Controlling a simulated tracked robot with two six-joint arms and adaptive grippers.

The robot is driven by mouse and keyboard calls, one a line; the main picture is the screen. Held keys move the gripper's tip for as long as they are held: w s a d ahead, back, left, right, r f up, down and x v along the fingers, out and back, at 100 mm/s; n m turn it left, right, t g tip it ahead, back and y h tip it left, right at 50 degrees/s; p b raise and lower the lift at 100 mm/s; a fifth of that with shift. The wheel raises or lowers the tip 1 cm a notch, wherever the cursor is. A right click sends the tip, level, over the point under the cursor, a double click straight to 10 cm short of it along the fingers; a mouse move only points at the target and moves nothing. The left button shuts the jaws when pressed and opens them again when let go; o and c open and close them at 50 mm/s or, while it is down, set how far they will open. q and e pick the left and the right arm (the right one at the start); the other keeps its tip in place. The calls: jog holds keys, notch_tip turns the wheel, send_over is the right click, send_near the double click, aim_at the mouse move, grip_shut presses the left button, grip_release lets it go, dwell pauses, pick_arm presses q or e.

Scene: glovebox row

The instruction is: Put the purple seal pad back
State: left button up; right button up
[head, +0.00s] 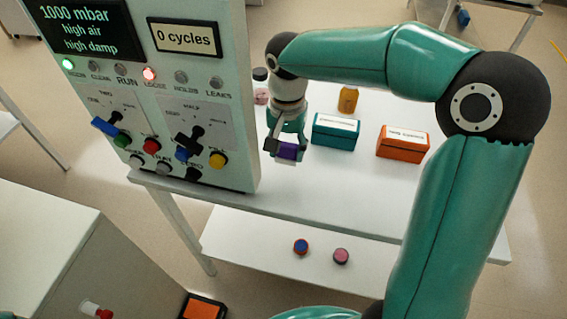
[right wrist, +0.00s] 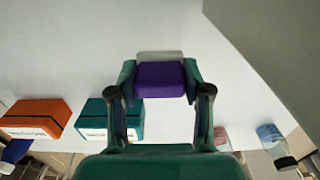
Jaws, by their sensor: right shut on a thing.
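The purple seal pad (head: 288,151) is a small block held between the fingertips of my right gripper (head: 286,148). It hangs over the white table beside the control panel's right edge. In the right wrist view the purple seal pad (right wrist: 160,79) sits squarely between both fingers of my right gripper (right wrist: 160,84). A pale grey strip shows just past the pad; I cannot tell whether it is part of the pad or whether they touch. A teal box (head: 335,131) and an orange box (head: 402,143) with white labels stand to the right. My left gripper is not in view.
The control panel (head: 215,110) with switches and buttons stands close at the left. A yellow bottle (head: 348,100) and a pink jar (head: 261,96) stand behind. Two round pieces (head: 301,247) (head: 341,256) lie on the lower shelf. The white tabletop (head: 340,180) is clear in front of the boxes.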

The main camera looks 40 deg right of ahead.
aim_at(286, 158)
jog(key=shift+f, duration=2.2)
jog(key=shift+f+b, duration=0.2)
jog(key=shift+b, duration=0.1)
jog(key=o, duration=1.1)
jog(key=shift+r, duration=0.1)
jog(key=shift+r, duration=0.2)
notch_tip(286, 158, up, 12)
jog(key=shift+f+p, duration=0.1)
jog(key=shift+p, duration=0.6)
